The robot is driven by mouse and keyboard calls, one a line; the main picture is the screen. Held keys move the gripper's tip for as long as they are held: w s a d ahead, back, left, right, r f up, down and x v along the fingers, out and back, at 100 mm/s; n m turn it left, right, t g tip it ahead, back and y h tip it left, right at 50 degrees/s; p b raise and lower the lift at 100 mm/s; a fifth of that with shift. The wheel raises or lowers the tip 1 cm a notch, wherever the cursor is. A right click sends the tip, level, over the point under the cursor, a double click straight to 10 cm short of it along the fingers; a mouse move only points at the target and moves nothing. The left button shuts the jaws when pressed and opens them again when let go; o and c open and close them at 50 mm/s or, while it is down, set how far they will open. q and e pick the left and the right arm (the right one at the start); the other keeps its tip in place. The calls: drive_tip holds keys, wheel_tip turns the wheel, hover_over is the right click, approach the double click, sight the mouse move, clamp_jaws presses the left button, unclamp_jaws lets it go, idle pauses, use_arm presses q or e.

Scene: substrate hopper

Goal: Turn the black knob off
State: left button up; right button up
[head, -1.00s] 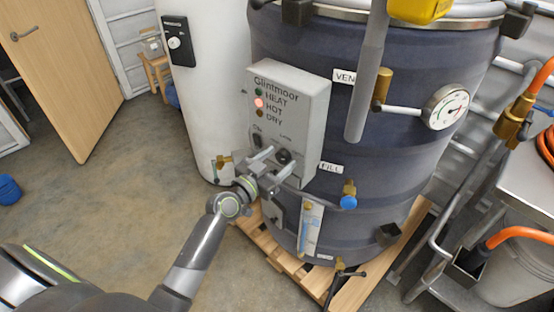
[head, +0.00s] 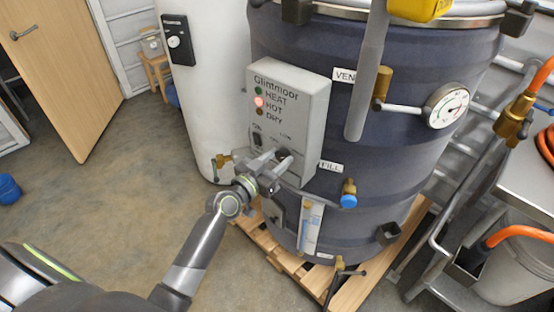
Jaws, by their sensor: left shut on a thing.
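The grey Glintmoor control box (head: 312,107) is fixed to the front of the dark blue tank. The small black knob (head: 283,154) sits low on its face, right of a black switch (head: 258,140). My left gripper (head: 276,161) is at the lower part of the box, its fingers shut on the black knob and partly covering it. The red lamp (head: 259,102) beside HOT looks lit; the lamps by HEAT and DRY look dim. The knob's pointer direction is too small to tell. My right gripper is not in view.
The dark blue tank (head: 400,160) stands on a wooden pallet (head: 262,244). A blue-handled valve (head: 348,200) and a brass valve (head: 222,160) are close to the gripper. A white cylinder (head: 215,70) stands behind left.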

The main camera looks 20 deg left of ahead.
use_arm(q)
drive_tip(key=n, duration=0.9)
drive_tip(key=shift+a+n+p, duration=0.1)
drive_tip(key=shift+n+p, duration=0.2)
drive_tip(key=shift+n, duration=0.1)
drive_tip(key=n, duration=0.3)
drive_tip(key=shift+f+n+p, duration=0.1)
drive_tip(key=shift+n+p, duration=0.25)
drive_tip(key=shift+n, duration=0.05)
drive_tip(key=n+p, duration=0.1)
drive_tip(key=n, duration=0.3)
drive_tip(key=n+p, duration=0.1)
drive_tip(key=n, duration=0.4)
drive_tip(key=shift+f, duration=0.2)
drive_tip(key=o, duration=1)
